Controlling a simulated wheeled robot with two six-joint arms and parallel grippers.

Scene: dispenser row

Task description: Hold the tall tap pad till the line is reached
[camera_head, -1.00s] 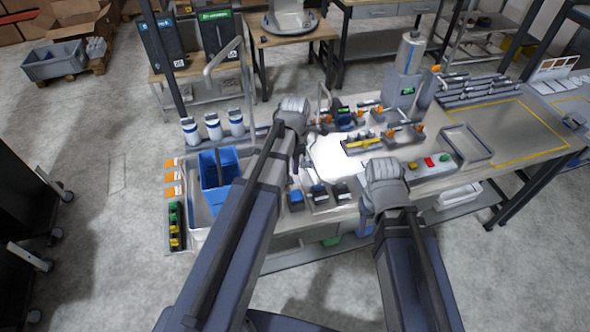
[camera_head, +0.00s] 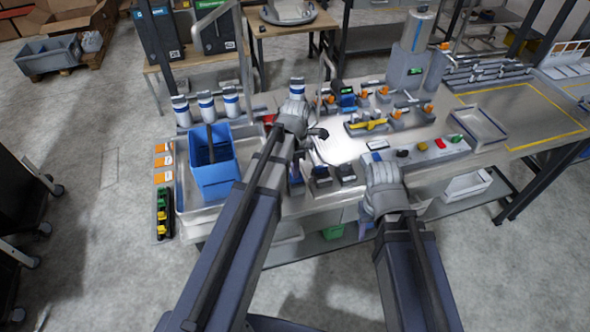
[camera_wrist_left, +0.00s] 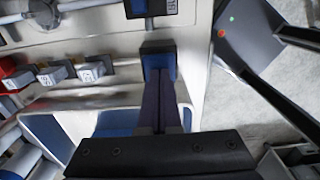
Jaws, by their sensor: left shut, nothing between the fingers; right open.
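My left gripper (camera_head: 296,150) is shut and empty in the head view, over the front of the bench beside small dark pads (camera_head: 320,174). In the left wrist view its closed fingers (camera_wrist_left: 163,105) reach toward a dark block with a blue face (camera_wrist_left: 158,60); I cannot tell whether they touch it. Which pad belongs to the tall tap is not clear. A tall grey bent pipe (camera_head: 237,60) rises behind the blue container (camera_head: 213,165), which stands in a tray at the bench's left end. Its line and fill level cannot be made out. My right gripper (camera_head: 379,158) is open near the front edge.
White-and-blue bottles (camera_head: 206,106) stand behind the blue container. A red and green button box (camera_head: 440,147) lies right of my right gripper. An empty grey tray (camera_head: 479,124) sits farther right. Small orange-topped fittings (camera_head: 383,91) stand at the back.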

